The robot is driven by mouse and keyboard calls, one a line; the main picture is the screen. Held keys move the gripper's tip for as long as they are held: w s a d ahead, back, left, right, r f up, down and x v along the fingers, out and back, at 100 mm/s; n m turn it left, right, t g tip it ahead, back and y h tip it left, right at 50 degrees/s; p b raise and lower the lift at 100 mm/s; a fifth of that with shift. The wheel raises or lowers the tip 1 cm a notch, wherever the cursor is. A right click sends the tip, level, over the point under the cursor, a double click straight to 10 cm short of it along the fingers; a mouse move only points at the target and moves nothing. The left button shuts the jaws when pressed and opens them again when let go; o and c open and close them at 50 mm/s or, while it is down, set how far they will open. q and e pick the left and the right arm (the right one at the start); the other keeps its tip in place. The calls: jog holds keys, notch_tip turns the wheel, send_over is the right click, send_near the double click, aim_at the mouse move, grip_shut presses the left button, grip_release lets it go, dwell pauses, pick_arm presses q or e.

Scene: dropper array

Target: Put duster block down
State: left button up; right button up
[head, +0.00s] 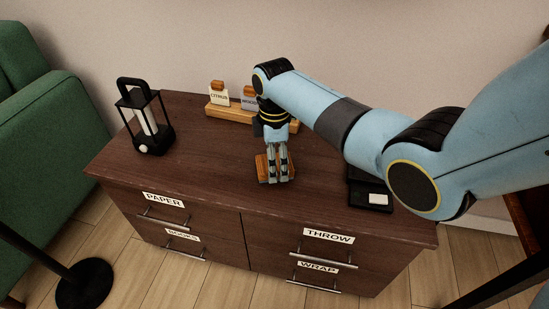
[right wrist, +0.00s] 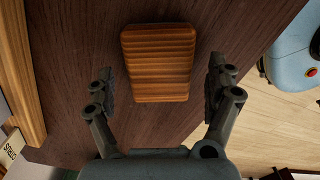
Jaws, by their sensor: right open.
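The duster block (head: 262,168), a small ribbed orange-brown wooden block, lies on the dark wood cabinet top near its front edge. It also shows in the right wrist view (right wrist: 158,62), flat on the wood. My right gripper (head: 276,178) is over the block in the head view and hides part of it. In the right wrist view my right gripper (right wrist: 164,85) is open, with one finger on each side of the block and a gap to each. My left gripper is not in view.
A black lantern (head: 146,125) stands at the left of the cabinet top (head: 215,160). A wooden holder (head: 228,112) with labelled stamps stands at the back. A black tray (head: 370,197) lies at the right. Labelled drawers face the front. The top left of the block is clear.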

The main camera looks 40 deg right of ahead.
notch_tip(320, 180, up, 6)
jog(key=shift+w+f+p, duration=0.1)
jog(key=shift+p, duration=1.15)
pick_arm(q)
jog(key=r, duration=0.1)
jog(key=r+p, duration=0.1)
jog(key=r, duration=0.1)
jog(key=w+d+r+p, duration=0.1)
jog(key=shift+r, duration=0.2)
pick_arm(e)
notch_tip(320, 180, up, 6)
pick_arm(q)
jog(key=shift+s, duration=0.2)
